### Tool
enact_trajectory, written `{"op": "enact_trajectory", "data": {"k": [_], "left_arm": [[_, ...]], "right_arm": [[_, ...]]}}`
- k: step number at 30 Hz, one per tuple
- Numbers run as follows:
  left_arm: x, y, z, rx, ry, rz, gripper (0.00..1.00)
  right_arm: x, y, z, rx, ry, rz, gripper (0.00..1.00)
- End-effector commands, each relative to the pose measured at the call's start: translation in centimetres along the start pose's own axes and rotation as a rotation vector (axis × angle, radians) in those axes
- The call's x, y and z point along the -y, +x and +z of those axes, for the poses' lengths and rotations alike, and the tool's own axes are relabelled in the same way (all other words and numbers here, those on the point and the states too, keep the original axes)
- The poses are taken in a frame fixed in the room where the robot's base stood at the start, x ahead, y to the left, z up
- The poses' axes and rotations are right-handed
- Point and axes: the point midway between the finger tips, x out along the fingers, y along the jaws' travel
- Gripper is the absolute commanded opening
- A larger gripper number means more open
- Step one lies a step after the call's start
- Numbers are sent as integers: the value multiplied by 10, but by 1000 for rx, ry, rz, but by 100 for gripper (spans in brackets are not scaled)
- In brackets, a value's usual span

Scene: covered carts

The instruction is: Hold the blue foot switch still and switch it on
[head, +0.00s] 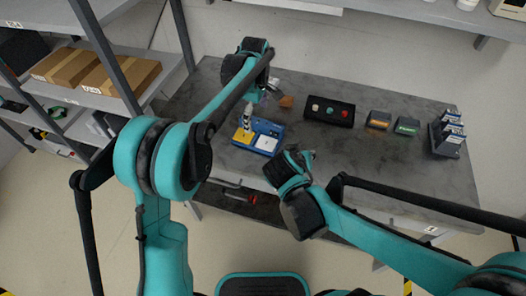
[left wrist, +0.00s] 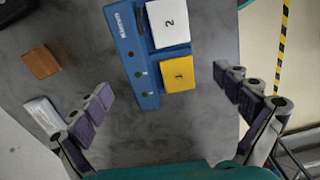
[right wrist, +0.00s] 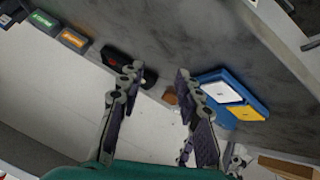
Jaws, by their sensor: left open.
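The blue foot switch (head: 268,128) lies on the grey table, with a white pad marked 2 (left wrist: 168,23) and a yellow pad marked 1 (left wrist: 178,76). Its blue body fills the upper middle of the left wrist view (left wrist: 127,45) and shows at the right in the right wrist view (right wrist: 246,86). My left gripper (head: 261,101) is open above the switch; its fingers (left wrist: 168,92) stand wide apart, with the yellow pad between them in the picture. My right gripper (head: 308,156) is right of the switch, apart from it, with its fingers (right wrist: 157,74) spread and nothing between them.
An orange-brown block (head: 287,101) and a small white block (left wrist: 42,115) lie near the switch. A black box with coloured knobs (head: 330,111), two small labelled boxes (head: 379,120) and a dark rack (head: 447,140) stand to the right. A shelf with cartons (head: 120,75) is at left.

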Motion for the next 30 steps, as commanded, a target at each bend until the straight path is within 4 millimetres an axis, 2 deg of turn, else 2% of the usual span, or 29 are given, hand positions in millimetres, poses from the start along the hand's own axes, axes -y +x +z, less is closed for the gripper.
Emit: {"op": "enact_trajectory", "data": {"k": [1, 9, 15, 23, 30], "left_arm": [[0, 0, 0, 0, 0, 0, 100], [0, 0, 0, 0, 0, 0, 100], [0, 0, 0, 0, 0, 0, 100], [0, 8, 0, 0, 0, 0, 100], [0, 44, 0, 0, 0, 0, 100]], "right_arm": [[15, 4, -6, -30, -8, 20, 34], [77, 14, -24, -230, 23, 129, 34], [110, 9, -25, -360, 60, 162, 34], [123, 6, -24, -418, 80, 172, 34], [122, 6, -24, -417, 80, 172, 34]]}}
